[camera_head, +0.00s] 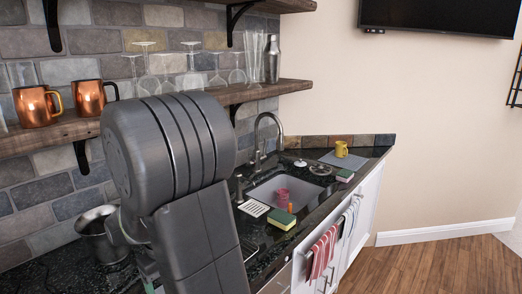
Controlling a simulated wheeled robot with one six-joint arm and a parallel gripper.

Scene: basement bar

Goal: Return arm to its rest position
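My arm fills the left and middle of the head view, with its large dark grey joint and a link running down to the bottom edge. A smaller grey part of my arm shows at its left, beside a metal jug (97,238) on the dark counter (50,272). My gripper's fingers cannot be made out; the arm hides that area. I cannot tell whether the arm touches the jug.
A wooden shelf (287,86) with copper mugs (36,106) and glasses is close behind my arm. The sink (262,188) holds a pink cup (282,197). Sponges (281,219) and a yellow mug (341,149) stand on the counter. The wooden floor (440,265) at right is clear.

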